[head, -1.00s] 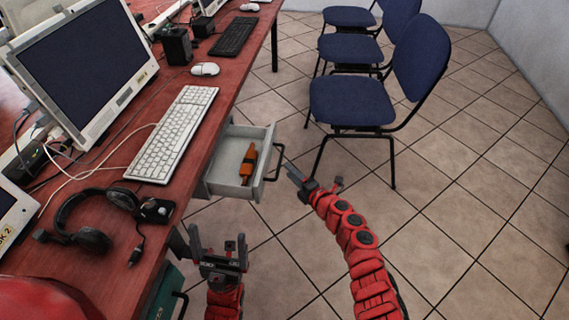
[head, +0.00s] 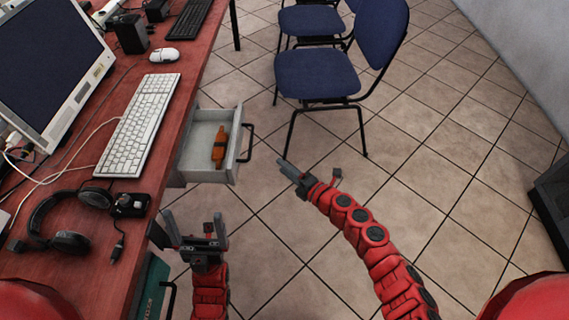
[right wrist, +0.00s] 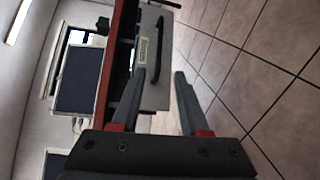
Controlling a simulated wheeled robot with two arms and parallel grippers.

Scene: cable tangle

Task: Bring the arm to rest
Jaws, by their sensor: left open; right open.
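My right gripper (head: 310,171) is open and empty over the tiled floor, to the right of the open drawer (head: 232,166) and apart from its handle. In the right wrist view its two fingers (right wrist: 158,105) stand apart, with the drawer front (right wrist: 152,55) beyond them. My left gripper (head: 196,232) is open and empty beside the desk's edge, nearer than the drawer. An orange and dark tool (head: 220,146) lies in the drawer.
The red desk (head: 90,235) holds a white keyboard (head: 140,125), mouse (head: 163,55), headphones (head: 62,222) and monitor. Blue chairs (head: 318,75) stand ahead. A dark box (head: 553,205) is at the right. The floor between is clear.

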